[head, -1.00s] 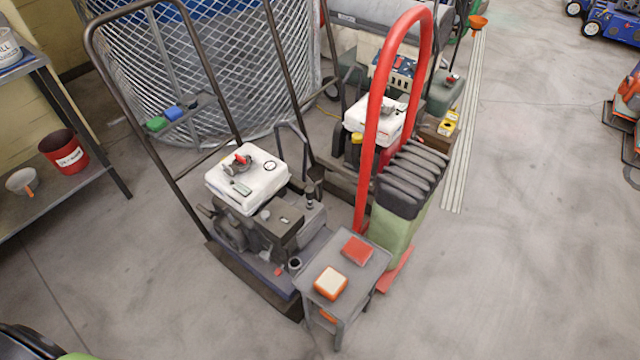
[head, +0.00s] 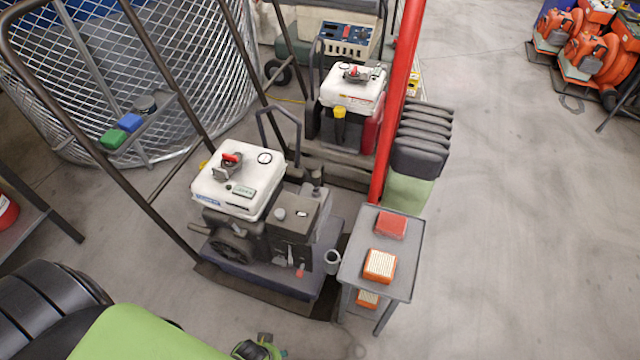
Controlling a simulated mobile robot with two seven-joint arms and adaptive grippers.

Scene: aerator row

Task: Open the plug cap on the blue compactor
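The blue compactor (head: 300,281) stands left of centre in the head view, with a dark blue base, a dark engine and a white tank (head: 238,180). On the tank sit a grey cap with a red lever (head: 230,161) and a round gauge (head: 264,157). A small red part (head: 300,270) shows low on the engine's right side. I cannot tell for sure which part is the plug cap. My black and green arm enters at the bottom left, apart from the compactor. A small black and green piece is cut off at the bottom edge. No gripper fingers show.
A grey cart (head: 350,270) with red and orange-framed blocks stands close at the compactor's right. A red post (head: 398,95) and a second compactor (head: 352,95) stand behind. Dark handle bars rise at the left, before a wire mesh cage (head: 205,75).

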